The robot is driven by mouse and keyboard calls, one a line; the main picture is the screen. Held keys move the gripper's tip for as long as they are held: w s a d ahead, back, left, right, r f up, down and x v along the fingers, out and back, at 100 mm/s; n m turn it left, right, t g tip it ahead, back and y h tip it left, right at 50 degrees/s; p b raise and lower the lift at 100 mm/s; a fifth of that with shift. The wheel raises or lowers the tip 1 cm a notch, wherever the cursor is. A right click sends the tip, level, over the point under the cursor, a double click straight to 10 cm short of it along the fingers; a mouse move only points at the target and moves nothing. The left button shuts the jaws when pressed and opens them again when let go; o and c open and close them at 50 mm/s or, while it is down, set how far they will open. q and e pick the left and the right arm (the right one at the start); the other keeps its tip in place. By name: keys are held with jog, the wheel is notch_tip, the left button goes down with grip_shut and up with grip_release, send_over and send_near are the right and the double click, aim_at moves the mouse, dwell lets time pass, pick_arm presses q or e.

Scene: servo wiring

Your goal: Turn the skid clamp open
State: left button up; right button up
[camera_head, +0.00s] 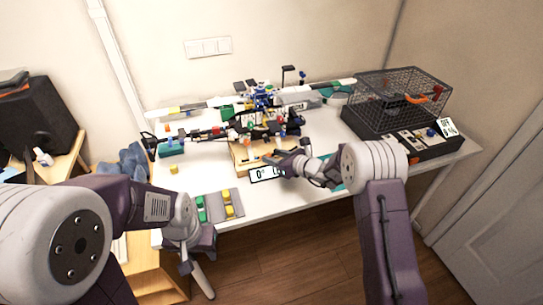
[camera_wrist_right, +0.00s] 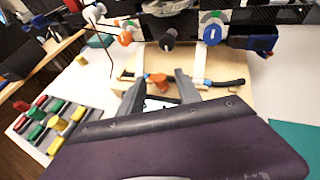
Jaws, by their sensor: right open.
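A multi-armed drone frame (camera_head: 262,98) stands over a wooden block (camera_head: 243,158) at the table's middle. In the right wrist view, the wooden block (camera_wrist_right: 205,62) carries an orange knob (camera_wrist_right: 158,82), which looks like the skid clamp's turning part. A black bar (camera_wrist_right: 228,82) lies along the block to its right. My right gripper (camera_wrist_right: 160,90) is open, with a finger on either side of the orange knob; I cannot tell whether they touch it. In the head view my right gripper (camera_head: 290,163) hides the knob. My left gripper (camera_head: 192,265) hangs near the table's front-left edge, its jaws unclear.
A black mesh cage (camera_head: 403,92) stands at the back right, beside a panel with switches (camera_head: 415,140). A grey tray with green and yellow pieces (camera_head: 218,206) lies front left. Colored knobs (camera_wrist_right: 212,32) hang close above the block.

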jog(key=shift+w+a+f, duration=0.2)
jog(key=shift+w+a, duration=0.2)
grip_shut()
jog(key=shift+d, duration=0.1)
jog(key=shift+w+d+r+n+g+y+p, duration=0.1)
jog(key=shift+n+g+y+p, duration=0.55)
jog(key=shift+n+g, duration=0.25)
jog(key=shift+w+n+g+y, duration=0.1)
jog(key=shift+n+g+y, duration=0.35)
jog(key=shift+n+g, duration=0.3)
jog(key=shift+w+d+f+n+g+y+b, duration=0.15)
jog(key=shift+n+g+y, duration=0.1)
jog(key=shift+n+g, duration=0.25)
jog(key=shift+s+a+f+n+g+y+b, duration=0.15)
jog(key=shift+n+g+y, duration=0.1)
jog(key=shift+n+g, duration=0.2)
jog(key=shift+w+d+r+n+g+b, duration=0.1)
jog(key=shift+w+n+g+b, duration=0.05)
jog(key=shift+n+g+b, duration=0.5)
jog(key=shift+y, duration=0.3)
